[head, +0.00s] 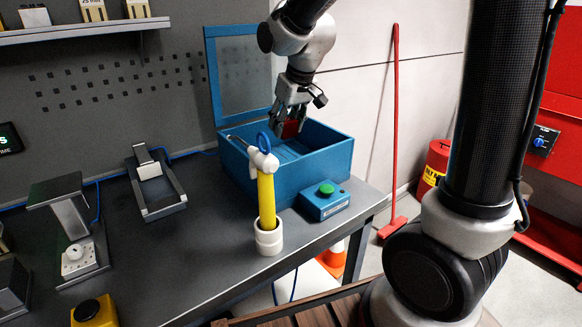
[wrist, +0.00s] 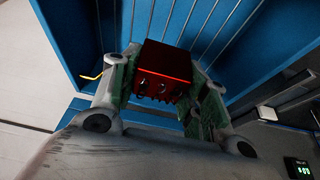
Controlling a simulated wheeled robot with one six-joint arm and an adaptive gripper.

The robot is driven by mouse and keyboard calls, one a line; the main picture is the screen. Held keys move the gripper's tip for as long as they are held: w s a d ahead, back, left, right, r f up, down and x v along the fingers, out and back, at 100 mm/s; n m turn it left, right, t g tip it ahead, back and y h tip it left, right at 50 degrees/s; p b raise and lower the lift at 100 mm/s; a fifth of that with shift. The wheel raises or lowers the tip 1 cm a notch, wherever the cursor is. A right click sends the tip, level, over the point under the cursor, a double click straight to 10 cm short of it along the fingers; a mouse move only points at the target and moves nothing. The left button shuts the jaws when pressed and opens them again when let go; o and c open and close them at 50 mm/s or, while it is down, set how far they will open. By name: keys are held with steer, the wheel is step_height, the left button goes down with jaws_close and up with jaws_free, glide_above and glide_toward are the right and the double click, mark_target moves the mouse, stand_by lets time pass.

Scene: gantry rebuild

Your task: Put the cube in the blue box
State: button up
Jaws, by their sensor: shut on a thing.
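A red cube (head: 290,129) is held between the fingers of my gripper (head: 288,117). In the wrist view the cube (wrist: 167,72) shows as a dark red block with ridges, and the gripper (wrist: 160,88) is shut on it from both sides. The blue box (head: 327,162) stands open on the bench, its lid raised at the back. In the head view the gripper and cube are over the box opening, near the rim level. The box's slatted blue inside (wrist: 230,25) shows behind the cube in the wrist view. How high the cube is above the floor is hard to tell.
A yellow-handled tool (head: 266,195) stands upright in a white holder just in front of the box. A blue unit with a green button (head: 326,200) sits at the box's front right. Grey fixtures (head: 156,184) stand to the left. Bench surface (head: 190,250) is clear at front.

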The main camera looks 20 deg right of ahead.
step_height(320, 180, down, 10)
steer(key=shift+w+r, duration=0.1)
steer(key=shift+w, duration=0.05)
stand_by(0.3)
steer(key=o, duration=1.2)
steer(key=shift+f, duration=0.2)
steer(key=shift+r, duration=0.1)
